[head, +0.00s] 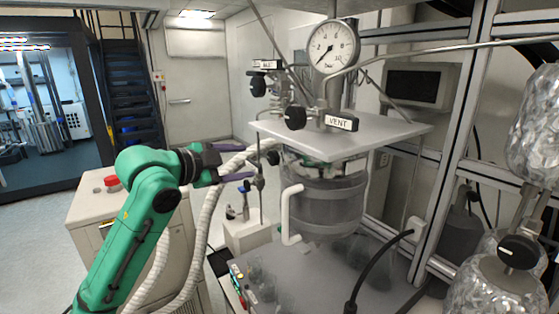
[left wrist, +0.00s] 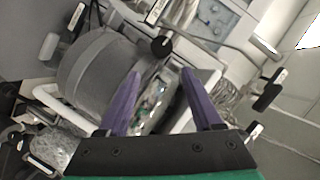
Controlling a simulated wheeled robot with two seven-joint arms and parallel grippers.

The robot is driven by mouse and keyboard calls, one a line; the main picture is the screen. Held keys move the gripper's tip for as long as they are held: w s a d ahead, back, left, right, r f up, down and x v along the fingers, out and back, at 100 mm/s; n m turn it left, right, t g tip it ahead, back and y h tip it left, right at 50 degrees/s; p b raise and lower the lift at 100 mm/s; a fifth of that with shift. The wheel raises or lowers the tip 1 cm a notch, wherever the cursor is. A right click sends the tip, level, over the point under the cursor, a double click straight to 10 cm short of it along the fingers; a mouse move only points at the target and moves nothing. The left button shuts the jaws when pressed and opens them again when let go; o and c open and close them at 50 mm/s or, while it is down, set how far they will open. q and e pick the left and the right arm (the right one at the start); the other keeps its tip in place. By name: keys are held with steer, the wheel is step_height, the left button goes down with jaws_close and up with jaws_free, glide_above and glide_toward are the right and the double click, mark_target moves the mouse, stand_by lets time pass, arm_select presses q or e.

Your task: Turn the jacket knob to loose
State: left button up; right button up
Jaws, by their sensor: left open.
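My left gripper (head: 252,163) is open and empty, with its two purple fingers pointing right toward the reactor vessel (head: 330,205). A small dark knob (head: 273,157) sits just beyond the fingertips at the vessel's left side, apart from them. In the left wrist view the open fingers (left wrist: 161,74) point at the reactor, and a round black knob (left wrist: 162,46) shows beyond their tips. I cannot read a jacket label in either view, so I cannot tell which knob is the jacket one. My right gripper is not in view.
A white plate (head: 340,130) above the vessel carries the pressure gauge (head: 334,46), a black knob (head: 295,117) and the VENT label (head: 341,123). A white handle-like pipe (head: 289,215) stands before the vessel. A metal frame (head: 462,130) rises at right; a cabinet (head: 90,225) stands at left.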

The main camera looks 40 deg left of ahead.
mark_target(270, 159)
arm_select(q)
steer(key=p+x, duration=0.1)
steer(key=x, duration=0.3)
steer(key=p+x, duration=0.2)
steer(key=x, duration=0.2)
steer(key=p+x, duration=0.2)
steer(key=x, duration=0.2)
steer(key=shift+w+a, duration=0.3)
steer(key=shift+a, duration=0.05)
steer(key=shift+w+a+f, duration=0.1)
steer(key=shift+f, duration=0.05)
steer(key=shift+a+f, duration=0.1)
steer(key=shift+a, duration=0.1)
steer(key=shift+c, duration=0.4)
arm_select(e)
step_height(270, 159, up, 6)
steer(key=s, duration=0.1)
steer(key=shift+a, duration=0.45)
